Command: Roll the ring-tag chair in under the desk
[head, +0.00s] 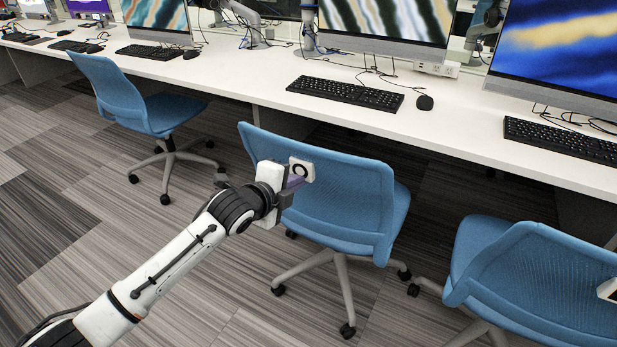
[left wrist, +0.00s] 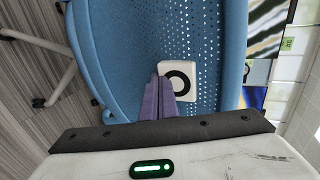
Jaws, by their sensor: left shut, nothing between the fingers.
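The ring-tag chair (head: 345,200) is blue with a grey wheeled base and stands in front of the desk (head: 250,75), its back towards me. Its white tag with a black ring (head: 302,169) is on the upper part of the backrest. My left gripper (head: 296,182) is shut and empty at the backrest, just beside the tag. In the left wrist view, the shut purple fingers (left wrist: 160,97) point at the perforated backrest (left wrist: 215,50), with the ring tag (left wrist: 180,78) right by their tips. I cannot tell if they touch it. My right gripper is not in view.
Another blue chair (head: 130,95) stands to the left at the desk. A third blue chair (head: 540,275) stands close on the right, with part of a white tag at the picture's edge. Monitors, keyboards (head: 345,93) and mice stand on the desk. Open carpet lies to the left.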

